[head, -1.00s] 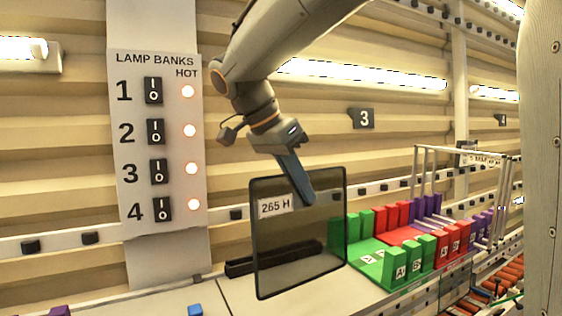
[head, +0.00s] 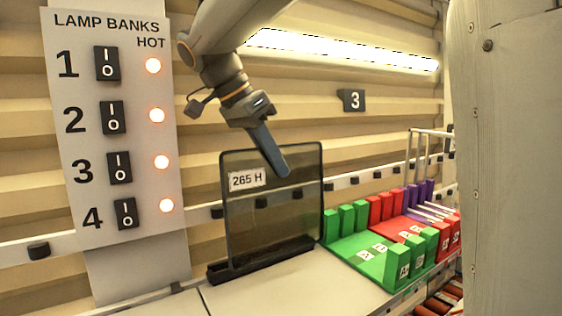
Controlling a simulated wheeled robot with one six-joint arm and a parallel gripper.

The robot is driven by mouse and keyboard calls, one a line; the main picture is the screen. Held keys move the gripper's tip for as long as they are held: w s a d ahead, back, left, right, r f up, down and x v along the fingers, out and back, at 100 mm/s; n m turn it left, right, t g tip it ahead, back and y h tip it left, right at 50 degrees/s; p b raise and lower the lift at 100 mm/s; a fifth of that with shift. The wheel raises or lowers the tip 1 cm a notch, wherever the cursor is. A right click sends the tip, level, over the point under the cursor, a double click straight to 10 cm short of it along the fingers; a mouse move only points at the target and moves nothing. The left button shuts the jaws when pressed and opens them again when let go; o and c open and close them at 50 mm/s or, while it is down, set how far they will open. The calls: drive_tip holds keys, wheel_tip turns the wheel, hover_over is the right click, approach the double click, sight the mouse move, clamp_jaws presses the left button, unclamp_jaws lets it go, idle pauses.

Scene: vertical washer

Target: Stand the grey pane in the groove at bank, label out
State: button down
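The grey pane (head: 272,215) is a dark see-through sheet with a black rim, standing upright. Its white label "265 H" (head: 246,179) faces me at the upper left. My gripper (head: 279,165) is at the pane's top edge, with a finger lying over its near face; it appears shut on the pane. The pane's lower edge is at the black grooved bar (head: 228,272) on the shelf by the wall. I cannot tell whether the edge sits down in the groove or just above it.
A panel of lamp bank switches (head: 120,120), numbered 1 to 4 with glowing lights, stands at left. Green block racks (head: 362,247) and red ones (head: 410,226) stand right of the pane. A pale column (head: 505,180) blocks the far right.

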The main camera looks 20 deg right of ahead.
drive_tip(key=shift+w+a+f, duration=0.25)
drive_tip(key=shift+w+f, duration=0.2)
drive_tip(key=shift+w, duration=0.85)
drive_tip(key=shift+w+a+f, duration=0.25)
drive_tip(key=shift+w+f, duration=0.2)
drive_tip(key=shift+w, duration=0.8)
drive_tip(key=shift+w+a+f, duration=0.25)
drive_tip(key=shift+w+f, duration=0.2)
drive_tip(key=shift+w, duration=0.85)
drive_tip(key=shift+s+f+b, duration=0.15)
drive_tip(key=shift+f+b, duration=1)
drive_tip(key=shift+f, duration=0.4)
drive_tip(key=c, duration=1.9)
unclamp_jaws()
drive_tip(key=shift+f, duration=0.1)
wheel_tip(320, 180, up, 10)
drive_tip(key=b, duration=0.3)
drive_tip(key=shift+d, duration=0.1)
